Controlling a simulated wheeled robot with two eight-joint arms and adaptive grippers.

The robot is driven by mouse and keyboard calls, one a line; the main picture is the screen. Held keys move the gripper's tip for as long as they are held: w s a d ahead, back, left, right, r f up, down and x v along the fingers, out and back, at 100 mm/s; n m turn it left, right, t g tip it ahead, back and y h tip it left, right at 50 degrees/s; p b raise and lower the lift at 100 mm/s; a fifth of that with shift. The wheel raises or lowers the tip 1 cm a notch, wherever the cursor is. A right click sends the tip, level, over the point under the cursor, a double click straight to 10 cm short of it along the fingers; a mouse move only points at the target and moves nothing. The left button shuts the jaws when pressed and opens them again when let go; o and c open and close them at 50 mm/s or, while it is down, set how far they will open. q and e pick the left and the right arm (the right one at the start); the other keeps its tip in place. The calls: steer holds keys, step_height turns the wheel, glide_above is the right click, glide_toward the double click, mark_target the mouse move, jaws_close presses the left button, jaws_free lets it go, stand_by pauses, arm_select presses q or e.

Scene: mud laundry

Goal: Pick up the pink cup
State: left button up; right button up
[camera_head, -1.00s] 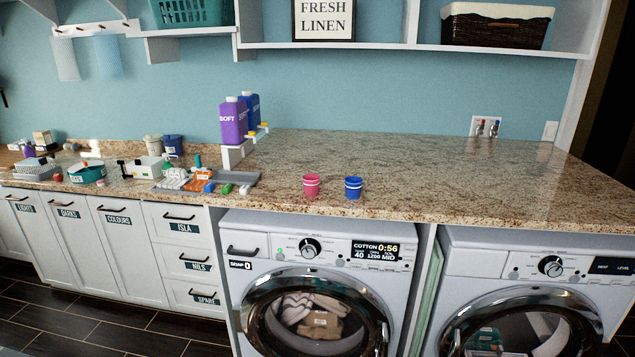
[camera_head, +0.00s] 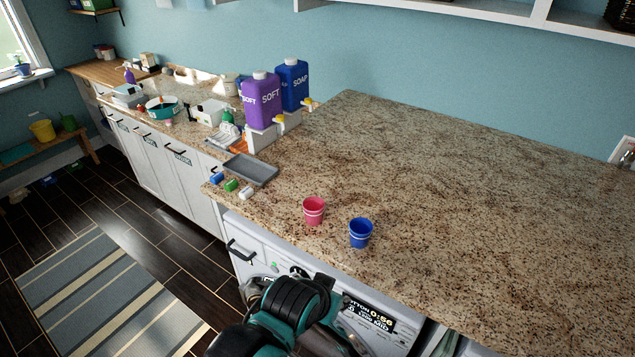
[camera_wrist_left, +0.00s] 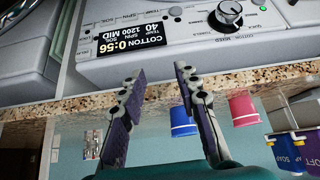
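The pink cup (camera_head: 314,211) stands upright on the granite counter near its front edge, to the left of a blue cup (camera_head: 360,233). The left wrist picture is upside down; the pink cup (camera_wrist_left: 243,110) shows there right of the fingers, with the blue cup (camera_wrist_left: 181,122) partly behind one finger. My left gripper (camera_wrist_left: 158,75) is open and empty, in front of the washer panel and counter edge, apart from both cups. In the head view my arm is low in the middle, with its fingertips not clearly seen. My right gripper is not in view.
The counter (camera_head: 470,190) is clear behind and right of the cups. A grey tray (camera_head: 251,170), small coloured objects, and purple (camera_head: 262,100) and blue (camera_head: 292,86) bottles stand to the left. The washer panel (camera_head: 368,313) is below the counter edge.

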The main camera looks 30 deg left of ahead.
arm_select(q)
steer(key=w+a+r+p, duration=0.1)
steer(key=w+r+p, duration=0.1)
steer(key=r+p, duration=0.85)
steer(key=w+a+r+p, duration=0.1)
steer(key=r+p, duration=0.9)
steer(key=r, duration=0.2)
steer(key=m+g+h, duration=0.1)
steer(key=m+g, duration=0.2)
steer(key=m, duration=0.2)
glide_toward(321, 218)
steer(key=shift+a+f+b, duration=0.2)
steer(key=shift+f+b, duration=0.6)
steer(key=shift+f, duration=0.3)
steer(key=b+x, duration=0.1)
steer(key=x, duration=0.1)
steer(key=w+b+x, duration=0.1)
steer(key=x, duration=0.2)
steer(key=shift+d+b, duration=0.1)
steer(key=shift+b, duration=0.2)
jaws_close()
